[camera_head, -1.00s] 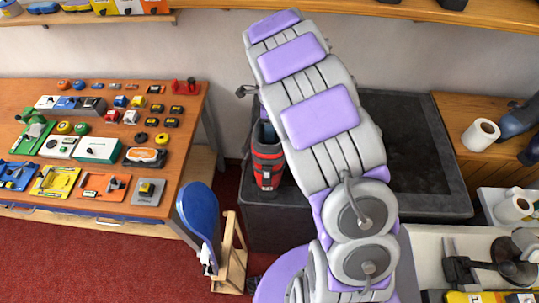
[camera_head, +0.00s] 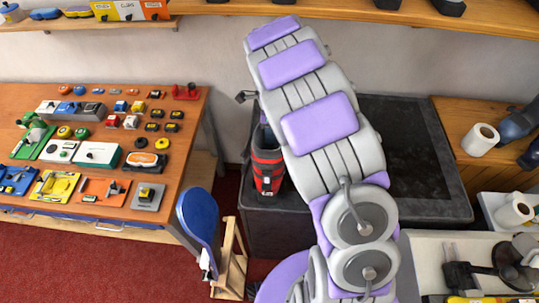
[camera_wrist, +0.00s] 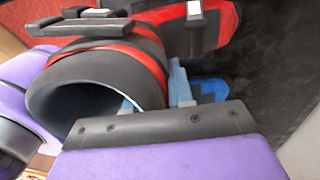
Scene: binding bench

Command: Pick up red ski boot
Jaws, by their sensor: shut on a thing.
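The red ski boot (camera_head: 267,170), red and black with pale buckles, is upright at the left edge of the dark grey bench top (camera_head: 420,150). My arm hides its right side in the head view; I cannot tell whether its sole touches the bench. In the wrist view the dark round cuff of the boot (camera_wrist: 105,68) faces me, with red bands and a buckle. My gripper (camera_wrist: 154,94) is shut on the cuff wall, one blue-grey finger inside the opening and one outside. The gripper is hidden behind my arm in the head view.
A wooden table (camera_head: 185,130) with several small tools is at left. A blue paddle-shaped thing (camera_head: 198,218) and a wooden stand (camera_head: 231,262) are in front of the bench. A paper roll (camera_head: 480,139) is at right. A shelf (camera_head: 400,12) runs above.

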